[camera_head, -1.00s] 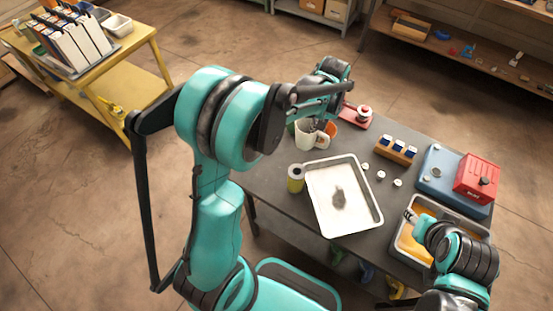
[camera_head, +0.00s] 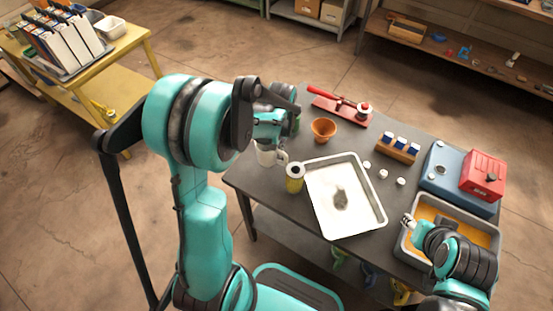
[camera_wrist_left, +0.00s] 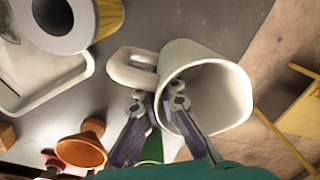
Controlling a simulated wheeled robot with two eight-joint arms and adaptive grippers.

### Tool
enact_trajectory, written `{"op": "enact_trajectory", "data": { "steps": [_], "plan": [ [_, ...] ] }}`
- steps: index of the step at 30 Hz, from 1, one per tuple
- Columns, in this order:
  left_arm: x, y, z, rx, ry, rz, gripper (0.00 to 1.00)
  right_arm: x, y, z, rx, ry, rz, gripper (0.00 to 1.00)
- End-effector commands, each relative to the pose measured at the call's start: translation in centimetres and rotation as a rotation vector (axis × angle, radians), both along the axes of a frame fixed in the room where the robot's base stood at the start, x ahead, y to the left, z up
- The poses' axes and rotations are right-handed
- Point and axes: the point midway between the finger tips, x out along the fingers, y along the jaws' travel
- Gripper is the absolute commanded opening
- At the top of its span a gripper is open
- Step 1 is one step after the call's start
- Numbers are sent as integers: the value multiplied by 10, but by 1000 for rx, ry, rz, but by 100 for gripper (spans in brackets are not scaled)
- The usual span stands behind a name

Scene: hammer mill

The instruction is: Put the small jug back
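The small jug (camera_head: 266,156) is white with a handle and hangs at my left gripper near the left edge of the dark table; it also shows in the left wrist view (camera_wrist_left: 207,90). My left gripper (camera_wrist_left: 160,97) is shut on the jug's wall, one finger inside the mouth and the other outside near the handle. Its fingertips are mostly hidden in the head view. I cannot tell whether the jug's base touches the table. My right gripper (camera_head: 408,219) is over the grey tub at the right; its opening is too small to judge.
A yellow can (camera_head: 294,178) stands just right of the jug, beside a white tray (camera_head: 376,211). An orange pot (camera_head: 323,129) and a red stand (camera_head: 340,110) are behind. A grey tub (camera_head: 488,233) and a blue-red machine (camera_head: 450,178) occupy the right side.

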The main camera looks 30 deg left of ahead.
Motion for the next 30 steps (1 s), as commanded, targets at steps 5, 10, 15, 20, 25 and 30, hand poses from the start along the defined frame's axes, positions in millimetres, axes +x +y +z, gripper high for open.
{"op": "enact_trajectory", "data": {
  "steps": [5,10,15,20,25,30],
  "plan": [
    [0,0,-24,0,0,0,0,0,0,-12,0,0,0,40],
    [0,0,-41,0,0,0,0,0,0,-20,0,0,0,40],
    [0,0,-39,0,0,0,0,0,0,-18,0,0,0,40],
    [0,0,-43,0,0,0,0,0,0,-22,0,0,0,40],
    [0,0,-42,0,0,0,26,0,0,-21,0,0,0,40],
    [0,0,-42,0,0,0,26,0,0,-21,0,0,0,40]
  ]
}}
